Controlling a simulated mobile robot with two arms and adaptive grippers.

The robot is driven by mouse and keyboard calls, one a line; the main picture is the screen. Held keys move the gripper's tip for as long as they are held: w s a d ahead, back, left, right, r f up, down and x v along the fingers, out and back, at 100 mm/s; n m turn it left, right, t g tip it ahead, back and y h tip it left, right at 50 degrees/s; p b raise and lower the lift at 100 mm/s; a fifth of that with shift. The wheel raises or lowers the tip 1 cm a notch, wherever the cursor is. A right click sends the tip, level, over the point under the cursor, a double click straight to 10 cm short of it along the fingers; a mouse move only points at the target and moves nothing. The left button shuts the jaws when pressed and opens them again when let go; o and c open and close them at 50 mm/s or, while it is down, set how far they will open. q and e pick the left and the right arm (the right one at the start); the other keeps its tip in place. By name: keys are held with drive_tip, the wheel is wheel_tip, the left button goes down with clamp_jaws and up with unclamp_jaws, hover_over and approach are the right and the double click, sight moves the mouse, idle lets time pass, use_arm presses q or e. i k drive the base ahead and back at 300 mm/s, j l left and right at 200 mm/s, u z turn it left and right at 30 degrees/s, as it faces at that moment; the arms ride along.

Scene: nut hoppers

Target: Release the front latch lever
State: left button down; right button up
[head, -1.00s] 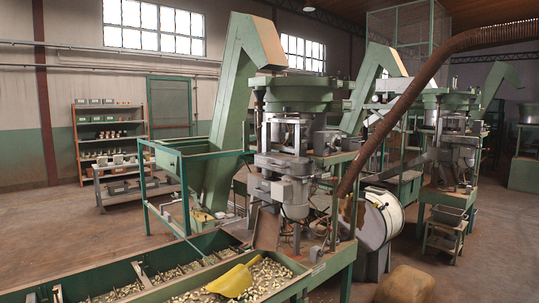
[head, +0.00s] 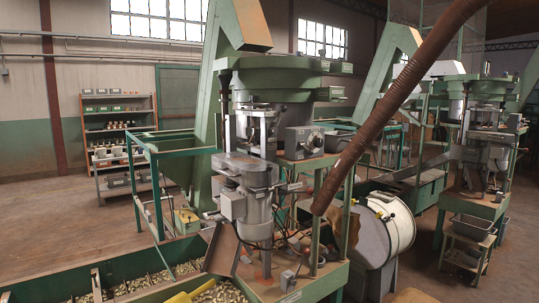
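I cannot clearly pick out a front latch lever at this size. The nearest machine (head: 258,195) stands in the middle of the head view, with a grey motor-like housing and small fittings too small to tell apart. A white-rimmed round drum (head: 398,222) lies on its side to the right of this machine, with small dark and yellowish fittings on its rim. I cannot tell whether one of these is the latch lever. Neither of my grippers is in view.
A green hopper trough (head: 55,284) with nuts and part of a yellow scoop (head: 180,298) lies at the lower left. A brown pipe (head: 395,105) slants down beside the machine. A shelf (head: 118,128) stands against the back wall. Open floor (head: 45,210) shows at left.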

sight(268, 167)
drive_tip(key=i+l, duration=0.2)
drive_tip(key=l, duration=0.15)
drive_tip(key=i+l, duration=0.2)
drive_tip(key=l, duration=0.2)
drive_tip(key=i+l, duration=0.45)
drive_tip(key=l, duration=0.3)
